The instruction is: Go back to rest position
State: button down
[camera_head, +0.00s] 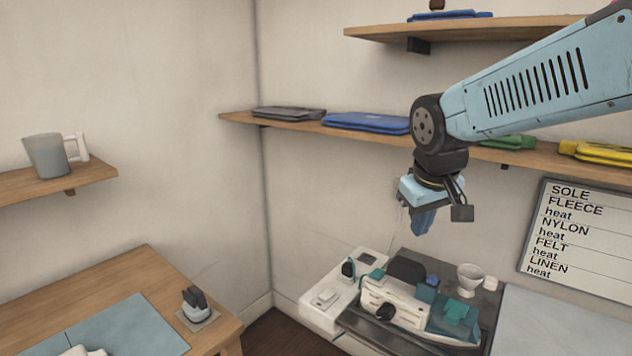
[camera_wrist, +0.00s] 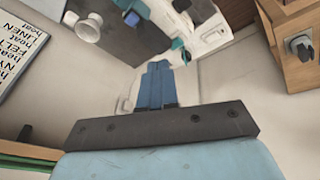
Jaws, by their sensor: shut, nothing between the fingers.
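My arm reaches in from the upper right in the head view. My gripper (camera_head: 424,221) hangs from it, pointing down, with its blue fingers together and nothing between them. It is in the air above the machine (camera_head: 400,302), a white and teal iron-like device on a dark tray, and apart from it. In the wrist view my gripper (camera_wrist: 157,68) shows its blue fingers side by side and shut. Part of the white machine base (camera_wrist: 205,25) shows beyond the fingertips.
A long wall shelf (camera_head: 290,123) behind my arm holds folded grey, blue, green and yellow cloths. A higher shelf (camera_head: 460,31) is near the arm. A sign (camera_head: 575,230) hangs at right.

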jog(key=s+d+r+m+t, duration=0.1)
jog(key=s+d+m, duration=0.2)
jog(key=s, duration=0.7)
jog(key=shift+d+r+m+t+y, duration=0.25)
jog(key=shift+d+m+t+y, duration=0.05)
jog(key=shift+d, duration=0.45)
